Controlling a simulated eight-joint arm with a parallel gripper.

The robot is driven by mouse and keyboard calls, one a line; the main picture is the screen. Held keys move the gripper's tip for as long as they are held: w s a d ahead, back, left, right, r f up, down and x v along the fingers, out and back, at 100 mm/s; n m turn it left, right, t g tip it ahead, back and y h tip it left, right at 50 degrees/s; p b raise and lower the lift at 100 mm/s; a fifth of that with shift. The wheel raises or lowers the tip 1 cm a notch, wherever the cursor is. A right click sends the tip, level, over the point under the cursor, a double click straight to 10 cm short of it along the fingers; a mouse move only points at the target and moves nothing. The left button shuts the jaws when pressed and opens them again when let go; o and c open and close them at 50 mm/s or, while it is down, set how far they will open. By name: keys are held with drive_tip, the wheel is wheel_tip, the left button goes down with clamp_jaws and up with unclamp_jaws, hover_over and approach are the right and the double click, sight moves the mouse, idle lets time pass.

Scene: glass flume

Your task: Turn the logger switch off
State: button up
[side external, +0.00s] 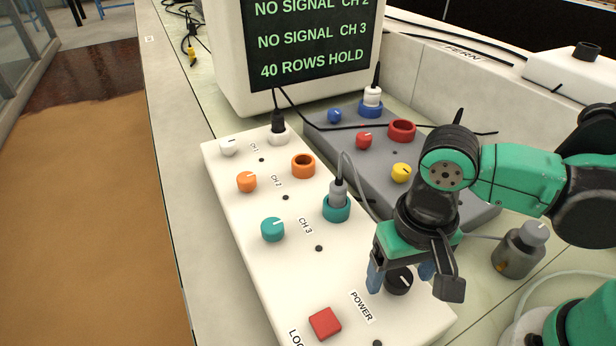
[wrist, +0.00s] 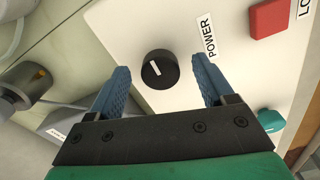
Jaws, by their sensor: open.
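The logger is a white box (side external: 283,285) with a black rotary knob (side external: 399,280) beside the printed word POWER. The knob has a white pointer line; in the wrist view the knob (wrist: 160,69) shows between my fingertips, a little beyond them. My gripper (side external: 402,275) is open, with one blue finger on each side of the knob. In the wrist view my gripper's fingers (wrist: 163,75) stand apart from the knob, with clear gaps on both sides. A red square button (side external: 325,323) sits on the same box, left of the knob.
The white box also bears teal (side external: 272,229), orange (side external: 247,181) and white knobs, with plugs in some sockets. A grey box (side external: 450,205) with coloured knobs stands behind it. A screen (side external: 310,45) reads "40 ROWS HOLD". A metal cylinder (side external: 519,250) stands right of my gripper.

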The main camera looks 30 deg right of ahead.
clamp_jaws()
drive_tip(key=shift+n, duration=0.4)
drive_tip(key=n, duration=0.3)
drive_tip(key=shift+n, duration=0.4)
drive_tip(key=n, duration=0.9)
drive_tip(key=shift+d, duration=0.1)
drive_tip(key=n, duration=0.4)
drive_tip(key=shift+n, duration=0.3)
